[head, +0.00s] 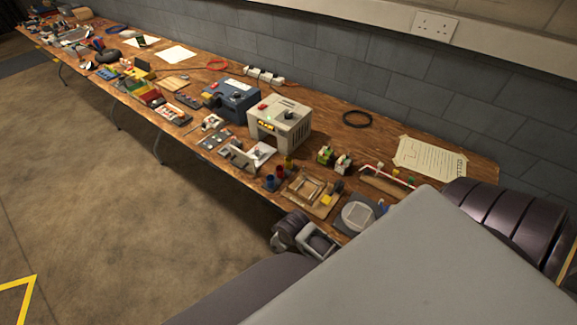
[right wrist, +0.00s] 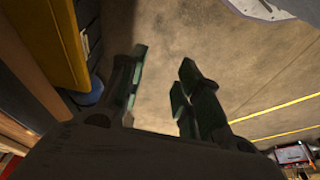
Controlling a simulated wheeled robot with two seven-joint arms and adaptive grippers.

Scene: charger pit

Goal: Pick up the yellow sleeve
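A small yellow cylinder (head: 289,162), which looks like the yellow sleeve, stands on the workbench. It is in a short row with a red cylinder (head: 281,172) and a blue cylinder (head: 269,183). My right gripper (right wrist: 161,78) is open in the right wrist view, with only bare floor visible between its green-tipped fingers.
A wooden frame (head: 300,188) lies just right of the cylinders. A beige box device (head: 279,125) and a blue box (head: 231,102) stand behind. The long wooden bench (head: 325,137) is cluttered toward the far left. Open floor (head: 130,215) lies in front.

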